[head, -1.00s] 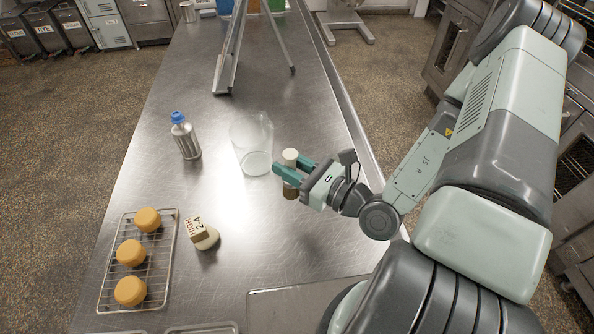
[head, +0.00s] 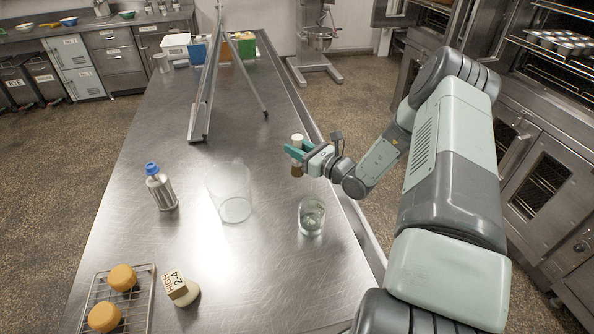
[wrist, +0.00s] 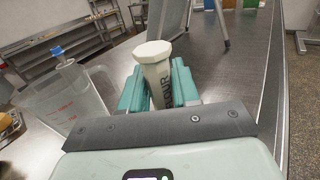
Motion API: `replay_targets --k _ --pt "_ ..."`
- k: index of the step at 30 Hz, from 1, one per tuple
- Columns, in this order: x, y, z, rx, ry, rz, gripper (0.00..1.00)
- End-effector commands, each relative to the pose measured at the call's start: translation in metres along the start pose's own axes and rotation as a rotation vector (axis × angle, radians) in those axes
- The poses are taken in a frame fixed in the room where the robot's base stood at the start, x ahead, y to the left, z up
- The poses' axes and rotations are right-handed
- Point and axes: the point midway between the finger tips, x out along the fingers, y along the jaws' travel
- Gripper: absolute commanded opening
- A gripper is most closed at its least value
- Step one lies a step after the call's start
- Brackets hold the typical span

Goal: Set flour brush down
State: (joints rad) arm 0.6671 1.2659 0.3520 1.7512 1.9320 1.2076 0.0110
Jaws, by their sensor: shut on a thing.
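The flour brush (head: 297,139) has a white upper part and a brown lower end. It stands roughly upright in my gripper (head: 296,153), near the right edge of the steel table. My gripper's teal fingers are shut on it. In the wrist view the flour brush (wrist: 153,62) shows its white flared top and dark lettering, only partly readable, between the fingers (wrist: 157,85). Its lower end is hidden there. I cannot tell whether the brown end touches the steel table (head: 262,255).
A clear jug (head: 232,192) stands left of the brush; a glass (head: 312,218) stands nearer. A metal stand (head: 203,105) rises behind.

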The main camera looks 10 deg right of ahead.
Motion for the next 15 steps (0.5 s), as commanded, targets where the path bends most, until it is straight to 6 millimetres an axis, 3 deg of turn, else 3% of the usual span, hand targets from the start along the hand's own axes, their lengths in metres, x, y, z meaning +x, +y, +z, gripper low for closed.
replay_targets --k 15 --pt "0.0 0.001 -0.057 -0.002 0.0 0.002 0.0"
